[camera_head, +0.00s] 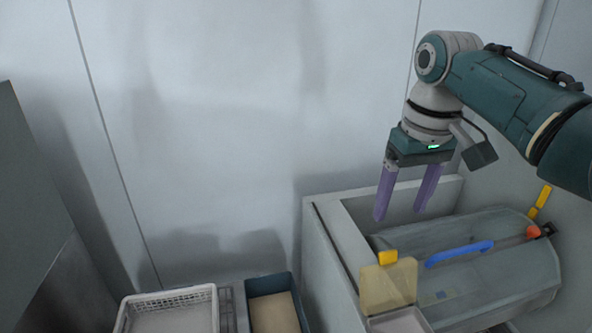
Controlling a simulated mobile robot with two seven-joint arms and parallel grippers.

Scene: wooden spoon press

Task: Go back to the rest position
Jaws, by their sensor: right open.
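My right gripper (406,200) hangs from the right arm at the upper right of the head view. Its two purple fingers point down and stand apart, with nothing between them. It is above the back left part of the grey press machine (480,262). My left gripper does not show.
The machine has a blue bar (459,253), a yellow handle (540,202) and a yellowish flap (389,284) at its front left. A white basket (168,296) and a dark blue bin (272,292) stand at the bottom. A pale wall (230,130) closes the back.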

